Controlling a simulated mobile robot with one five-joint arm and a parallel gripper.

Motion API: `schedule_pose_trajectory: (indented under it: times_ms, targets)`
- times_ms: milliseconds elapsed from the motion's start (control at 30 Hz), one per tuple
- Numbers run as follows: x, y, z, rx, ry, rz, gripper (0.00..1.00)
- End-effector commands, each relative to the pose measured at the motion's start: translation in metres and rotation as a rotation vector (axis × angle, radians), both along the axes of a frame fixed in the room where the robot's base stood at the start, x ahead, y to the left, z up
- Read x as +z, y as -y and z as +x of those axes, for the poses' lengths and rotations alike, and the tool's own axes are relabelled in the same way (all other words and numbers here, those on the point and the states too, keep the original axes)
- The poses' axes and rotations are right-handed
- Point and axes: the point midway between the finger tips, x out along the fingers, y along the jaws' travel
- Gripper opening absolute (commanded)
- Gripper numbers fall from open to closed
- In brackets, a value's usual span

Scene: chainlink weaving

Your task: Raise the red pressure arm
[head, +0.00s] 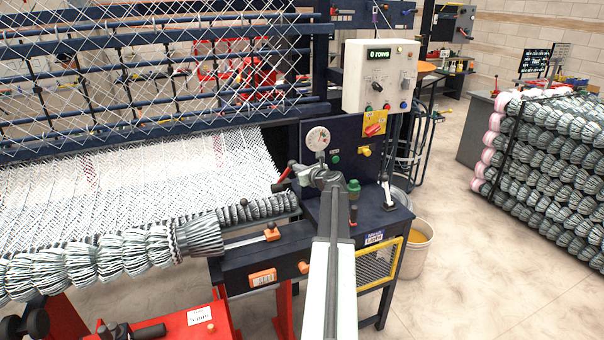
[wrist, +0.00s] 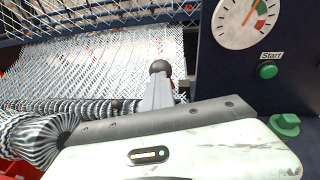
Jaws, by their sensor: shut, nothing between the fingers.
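A red arm (head: 285,174) shows in the head view beside the dark machine panel, at the right edge of the white woven mesh. It is small, and my gripper partly hides it. My gripper (head: 297,172) is right at it in the head view, shut with nothing held. In the wrist view my gripper (wrist: 158,88) points up and away, with a dark round knob (wrist: 159,67) just past its tips. A sliver of red shows beside the fingers. I cannot tell whether the gripper touches the red arm.
The round gauge (head: 318,138) and the green Start button (wrist: 268,71) are on the panel close by. The control box (head: 380,76) reads 0 rows. Rolled mesh (head: 130,250) lies at the front left.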

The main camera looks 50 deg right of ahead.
Motion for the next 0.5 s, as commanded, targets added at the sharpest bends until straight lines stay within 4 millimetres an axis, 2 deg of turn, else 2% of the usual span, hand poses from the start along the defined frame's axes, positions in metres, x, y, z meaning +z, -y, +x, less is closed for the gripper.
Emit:
schedule_pose_trajectory:
  times_ms: [33,133,500]
  targets:
    - [0.016,0.007,0.006,-0.002,0.000,-0.001,0.00]
    - [0.025,0.014,0.014,-0.004,0.000,-0.001,0.00]
    - [0.036,0.022,0.026,-0.008,0.003,-0.001,0.00]
